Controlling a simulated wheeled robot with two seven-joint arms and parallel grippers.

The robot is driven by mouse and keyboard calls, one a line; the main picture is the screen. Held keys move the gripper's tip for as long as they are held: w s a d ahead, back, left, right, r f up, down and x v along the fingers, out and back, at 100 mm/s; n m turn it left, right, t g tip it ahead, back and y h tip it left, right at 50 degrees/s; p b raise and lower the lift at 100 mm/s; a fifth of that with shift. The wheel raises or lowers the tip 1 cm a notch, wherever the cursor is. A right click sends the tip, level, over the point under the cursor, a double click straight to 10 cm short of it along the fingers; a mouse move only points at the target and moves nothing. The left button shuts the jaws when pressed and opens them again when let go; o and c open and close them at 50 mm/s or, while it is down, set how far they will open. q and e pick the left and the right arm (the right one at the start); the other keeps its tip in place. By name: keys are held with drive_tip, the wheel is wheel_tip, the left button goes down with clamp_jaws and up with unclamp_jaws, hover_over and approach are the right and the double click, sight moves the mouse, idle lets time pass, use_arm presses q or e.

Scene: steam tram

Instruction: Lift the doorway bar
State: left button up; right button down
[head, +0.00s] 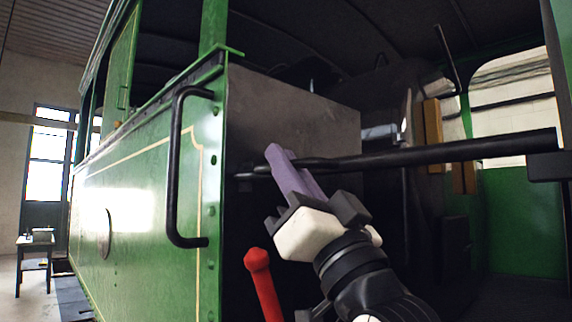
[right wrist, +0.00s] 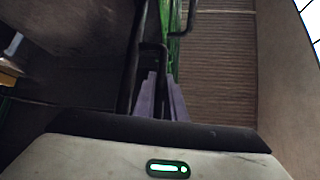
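The doorway bar (head: 450,151) is a long black rod across the cab opening, running nearly level from the right post to the green side panel's edge. It also shows in the right wrist view (right wrist: 131,75). My right gripper (head: 285,165), with purple fingers, is at the bar's left end, one finger covering part of the bar. In the right wrist view the fingers (right wrist: 162,85) stand close together with a narrow dark gap between them. I cannot tell whether they clasp the bar. My left gripper is not in view.
A black handrail (head: 174,165) stands out from the green tram side (head: 140,200), left of my gripper. A red-topped lever (head: 259,262) stands just below left of my wrist. A grey box (head: 300,115) lies behind the bar. A small table (head: 34,246) stands far left.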

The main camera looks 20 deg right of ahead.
drive_tip(key=shift+r, duration=0.1)
drive_tip(key=shift+r+g, duration=0.4)
drive_tip(key=shift+r, duration=0.2)
drive_tip(key=r+g, duration=0.1)
drive_tip(key=r, duration=0.1)
drive_tip(key=w+r+n+g, duration=0.1)
drive_tip(key=r+g, duration=0.1)
drive_tip(key=r, duration=0.1)
drive_tip(key=r+g, duration=0.2)
drive_tip(key=shift+w+a+r+n, duration=0.25)
drive_tip(key=shift+w+a+n, duration=0.05)
drive_tip(key=shift+w+a, duration=0.1)
drive_tip(key=shift+w+a+r+g, duration=0.1)
drive_tip(key=shift+w+r+g, duration=0.25)
drive_tip(key=shift+r, duration=0.1)
drive_tip(key=shift+w+a+r+g, duration=0.1)
drive_tip(key=shift+w+r+g, duration=0.1)
drive_tip(key=shift+r+g, duration=0.2)
